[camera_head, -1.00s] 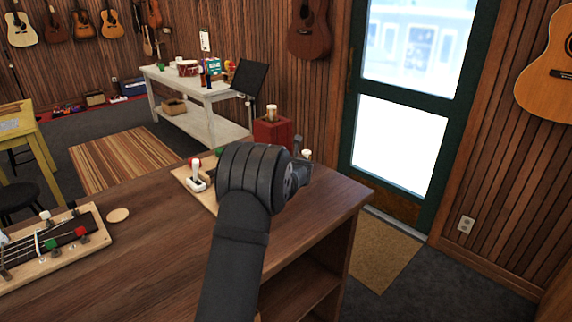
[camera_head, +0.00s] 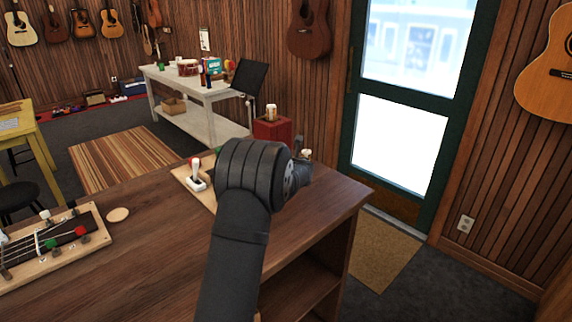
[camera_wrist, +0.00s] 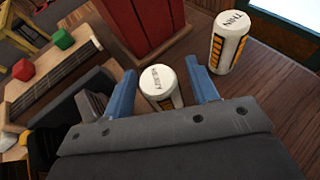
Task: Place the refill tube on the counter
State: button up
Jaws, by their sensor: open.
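My gripper (camera_wrist: 160,66) is open, with its two blue fingers on either side of a white tube marked HEAVY (camera_wrist: 158,79). I see a gap beside the tube, so it does not look clamped. A second white tube marked THIN (camera_wrist: 228,45), with a yellow and black band, stands upright to the right on the wooden counter (camera_head: 140,248). Another light tube (camera_head: 271,113) shows at the top of a red block (camera_head: 271,131). In the head view my wrist hides the HEAVY tube and most of my gripper (camera_head: 303,172). No label reads "refill".
The red block rises just beyond the fingers. To the left, a wooden board holds a red cube (camera_wrist: 62,39), a green cube (camera_wrist: 22,69) and a white lever (camera_head: 196,175). A ukulele fixture (camera_head: 50,245) lies at the counter's left. The counter's middle is clear.

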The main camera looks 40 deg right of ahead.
jog(key=v, duration=1.1)
jog(key=shift+w+d+f, duration=0.1)
jog(key=x, duration=1.1)
jog(key=shift+w+d+f, duration=0.15)
jog(key=shift+w, duration=0.2)
jog(key=shift+r, duration=1.2)
jog(key=shift+f, duration=0.1)
